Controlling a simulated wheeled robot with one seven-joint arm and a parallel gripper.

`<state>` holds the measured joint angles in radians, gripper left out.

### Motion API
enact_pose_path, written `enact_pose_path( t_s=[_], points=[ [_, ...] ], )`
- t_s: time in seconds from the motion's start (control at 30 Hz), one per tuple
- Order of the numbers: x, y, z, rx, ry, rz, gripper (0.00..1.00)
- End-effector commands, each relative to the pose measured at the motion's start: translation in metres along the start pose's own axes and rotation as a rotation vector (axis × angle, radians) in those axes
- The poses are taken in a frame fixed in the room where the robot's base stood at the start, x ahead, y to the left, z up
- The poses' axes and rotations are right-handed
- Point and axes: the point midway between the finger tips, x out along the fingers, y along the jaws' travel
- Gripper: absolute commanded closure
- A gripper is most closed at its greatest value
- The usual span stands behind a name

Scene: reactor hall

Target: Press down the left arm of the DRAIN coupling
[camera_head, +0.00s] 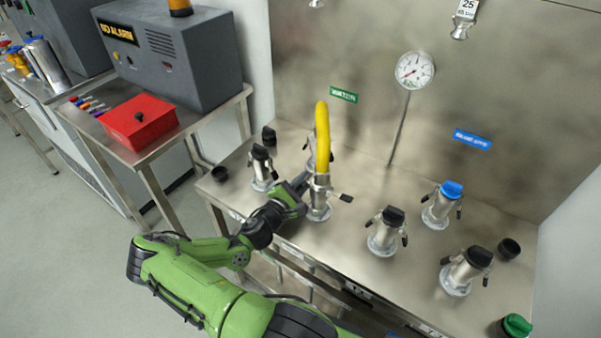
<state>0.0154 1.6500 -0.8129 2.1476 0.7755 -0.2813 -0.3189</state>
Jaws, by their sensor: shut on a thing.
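A metal coupling (319,201) with a thick yellow hose (322,132) rising from its top stands upright on the steel bench. No readable DRAIN label shows on it. My gripper (304,184) reaches in from the lower left and is at the left side of this coupling, at about arm height. It is shut on the coupling's left arm, which the gripper mostly hides. The fingertips are too small to see in detail.
Capped couplings stand close to the left (263,168) and to the right (386,232), with a blue-capped one (442,205) further right. The steel bench (345,240) is clear just right of the hose coupling. A red box (139,121) sits on a side table.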

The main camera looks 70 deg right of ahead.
Motion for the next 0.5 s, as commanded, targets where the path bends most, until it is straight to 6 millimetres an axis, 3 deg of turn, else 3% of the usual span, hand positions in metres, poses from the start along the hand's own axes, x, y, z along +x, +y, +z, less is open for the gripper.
enact_pose_path(
  t_s=[0.5],
  points=[
    [0.000, -0.014, 0.001, -0.254, 0.003, -0.002, 1.00]
  ],
)
